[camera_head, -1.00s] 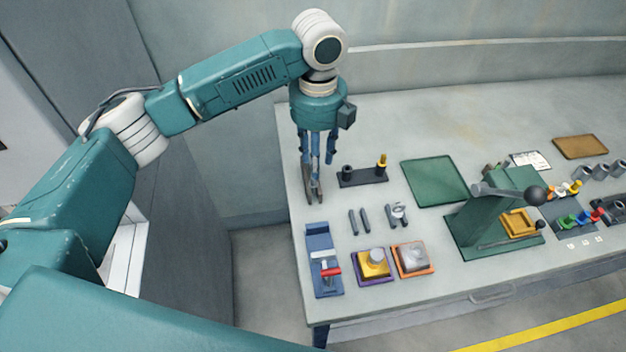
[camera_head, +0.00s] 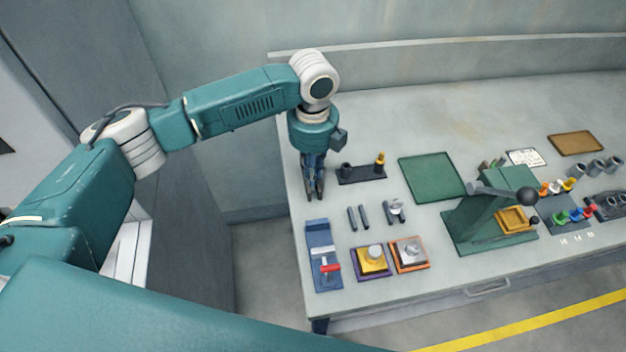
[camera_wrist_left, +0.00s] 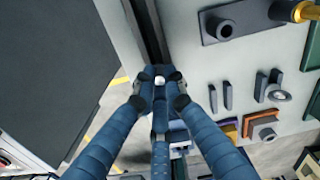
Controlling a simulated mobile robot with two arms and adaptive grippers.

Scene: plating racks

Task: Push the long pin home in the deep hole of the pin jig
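The dark bar-shaped plate (camera_head: 362,174), which looks like the pin jig, lies on the bench near its left end. It has a hollow dark boss (camera_head: 346,169) at its left end and an upright yellow-topped pin (camera_head: 380,159) at its right end. The plate also shows in the left wrist view (camera_wrist_left: 255,22), with the boss (camera_wrist_left: 225,29) and the gold pin (camera_wrist_left: 295,11) partly cut off. My left gripper (camera_head: 314,194) points down left of the plate, apart from it. My right gripper is out of view.
A blue fixture with a red handle (camera_head: 324,258) and yellow (camera_head: 373,259) and orange (camera_head: 409,253) blocks stand nearer. A green tray (camera_head: 433,178) and lever press (camera_head: 490,215) are right.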

